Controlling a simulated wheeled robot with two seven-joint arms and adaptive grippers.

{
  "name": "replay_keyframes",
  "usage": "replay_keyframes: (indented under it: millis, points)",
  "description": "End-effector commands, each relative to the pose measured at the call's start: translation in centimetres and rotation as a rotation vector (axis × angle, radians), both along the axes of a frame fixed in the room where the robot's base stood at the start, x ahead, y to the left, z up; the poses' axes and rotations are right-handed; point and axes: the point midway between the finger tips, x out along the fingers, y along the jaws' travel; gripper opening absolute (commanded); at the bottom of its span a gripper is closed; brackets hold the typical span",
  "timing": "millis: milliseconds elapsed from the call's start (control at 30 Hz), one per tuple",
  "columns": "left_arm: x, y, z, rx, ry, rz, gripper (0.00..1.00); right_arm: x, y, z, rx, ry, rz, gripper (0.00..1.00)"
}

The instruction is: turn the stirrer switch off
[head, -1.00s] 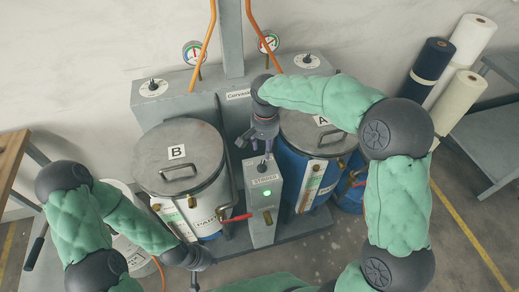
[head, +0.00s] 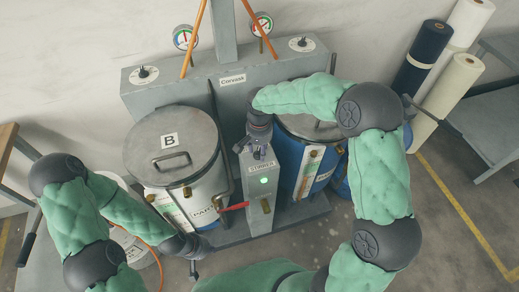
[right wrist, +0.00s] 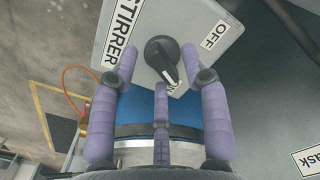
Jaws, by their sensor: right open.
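The stirrer switch is a black rotary knob (right wrist: 162,54) on a grey box, with STIRRER and OFF labels beside it in the right wrist view. Its pointer is turned away from OFF, toward a small, partly hidden label by the middle finger. My right gripper (right wrist: 160,68) is open, its fingers spread around the knob without visibly closing on it. In the head view the right gripper (head: 259,152) hangs over the top of the stirrer box (head: 255,213) and hides most of the knob. The box's green lamp (head: 264,181) is lit. My left gripper (head: 194,262) is low at the left, its jaws unclear.
Tank B (head: 150,150), with a lidded handle, stands left of the box, and a blue tank (head: 303,175) stands right of it. A red-handled valve (head: 236,206) sticks out at the box's left. Gauges and more knobs are on the cabinet (head: 185,85) behind.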

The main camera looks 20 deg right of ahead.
Motion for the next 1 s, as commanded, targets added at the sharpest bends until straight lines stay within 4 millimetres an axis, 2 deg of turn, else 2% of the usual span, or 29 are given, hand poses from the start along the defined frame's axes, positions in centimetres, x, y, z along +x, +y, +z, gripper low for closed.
replay_keyframes:
  millis: [233, 267, 400, 767, 1000]
  points:
    - [0.00, 0.00, 0.01, 0.000, 0.000, 0.000, 0.00, 0.00, -0.01, -0.05, 0.000, 0.000, 0.000, 0.46]
    - [0.00, 0.00, 0.01, 0.000, 0.000, 0.000, 0.00, 0.00, -0.01, -0.05, 0.000, 0.000, 0.000, 0.41]
    - [0.01, 0.01, 0.01, 0.000, 0.000, 0.000, 0.00, 0.00, -0.01, -0.04, 0.000, 0.000, 0.000, 0.01]
    - [0.01, 0.00, 0.17, 0.000, 0.000, 0.000, 0.00, 0.01, -0.02, 0.00, 0.000, 0.000, 0.022, 0.00]
    - [0.00, 0.00, 0.89, 0.000, 0.000, 0.000, 0.00, 0.08, -0.03, 0.10, -0.001, 0.002, 0.132, 0.00]
